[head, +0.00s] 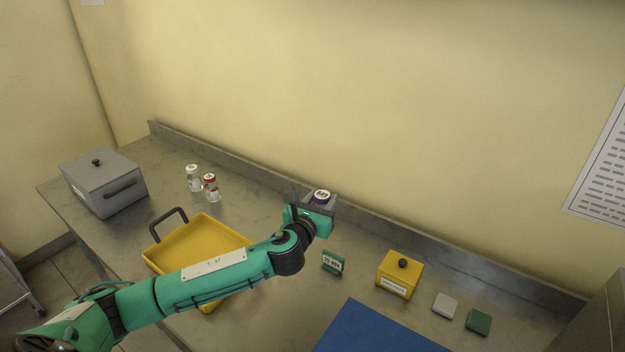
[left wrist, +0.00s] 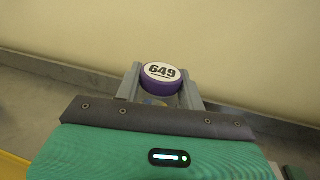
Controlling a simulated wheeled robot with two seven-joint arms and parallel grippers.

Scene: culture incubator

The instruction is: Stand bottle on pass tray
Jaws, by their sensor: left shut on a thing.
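My left gripper (head: 311,203) is shut on a bottle (head: 322,195) near the back of the counter. The bottle's white lid is marked 649 and has a purple rim; it shows between the fingers in the left wrist view (left wrist: 161,74). The bottle's body is mostly hidden by the gripper, and I cannot tell whether its base touches the counter. A yellow tray (head: 205,235) with a dark handle lies left of the gripper, partly hidden behind my left arm. A blue mat or tray (head: 375,330) lies at the front. My right gripper is not in view.
A green label stand (head: 332,262), yellow box (head: 399,274), grey block (head: 445,305) and green block (head: 478,321) stand right of the gripper.

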